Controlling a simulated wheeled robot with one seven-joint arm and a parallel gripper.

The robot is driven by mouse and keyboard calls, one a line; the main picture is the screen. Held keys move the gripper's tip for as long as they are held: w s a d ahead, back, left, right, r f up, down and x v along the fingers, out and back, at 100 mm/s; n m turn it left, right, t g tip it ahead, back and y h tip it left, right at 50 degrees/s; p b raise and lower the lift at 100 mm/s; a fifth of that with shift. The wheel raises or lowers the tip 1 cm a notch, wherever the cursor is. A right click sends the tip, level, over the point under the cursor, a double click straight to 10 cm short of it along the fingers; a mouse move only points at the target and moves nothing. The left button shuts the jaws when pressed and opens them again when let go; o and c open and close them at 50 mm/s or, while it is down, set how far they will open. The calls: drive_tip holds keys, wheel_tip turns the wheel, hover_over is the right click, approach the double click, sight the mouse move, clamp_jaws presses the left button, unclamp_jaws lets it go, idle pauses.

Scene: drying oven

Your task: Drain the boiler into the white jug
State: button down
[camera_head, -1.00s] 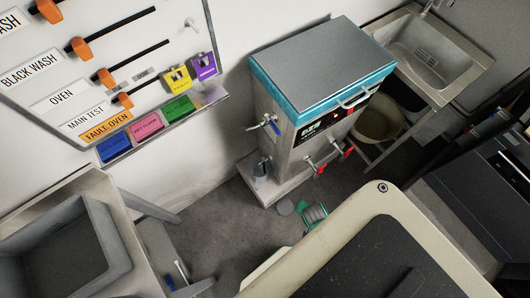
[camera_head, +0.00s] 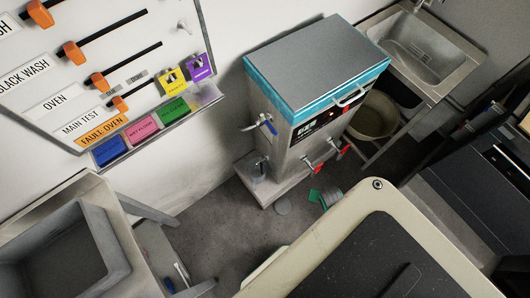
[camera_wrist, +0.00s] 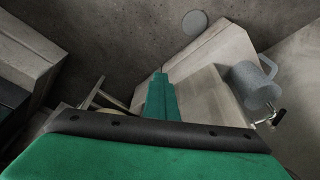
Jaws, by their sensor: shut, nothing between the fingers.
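The boiler (camera_head: 285,150) is a steel box with a teal-edged lid, standing on a low plinth. A blue-handled tap (camera_head: 268,124) is on its left side, and red-handled taps (camera_head: 319,168) are on its front. A small grey-looking jug (camera_head: 260,169) stands on the plinth below the blue tap. In the head view, green and grey parts of my arm (camera_head: 328,197) show low before the boiler.
A round grey disc (camera_head: 283,207) lies on the floor before the plinth. A sink (camera_head: 430,50) and a bucket (camera_head: 375,115) are at right. A grey basin (camera_head: 60,250) is at lower left. A tag board (camera_head: 110,70) hangs on the left wall.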

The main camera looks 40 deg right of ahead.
drive_tip(key=w+d+n, duration=0.3)
drive_tip(key=d, duration=0.6)
drive_tip(key=shift+w+t+y, duration=0.3)
drive_tip(key=shift+w+y, duration=0.05)
drive_tip(key=shift+y, duration=0.05)
drive_tip(key=c, duration=2)
unclamp_jaws()
drive_tip(key=shift+c, duration=0.2)
drive_tip(key=shift+r, duration=0.1)
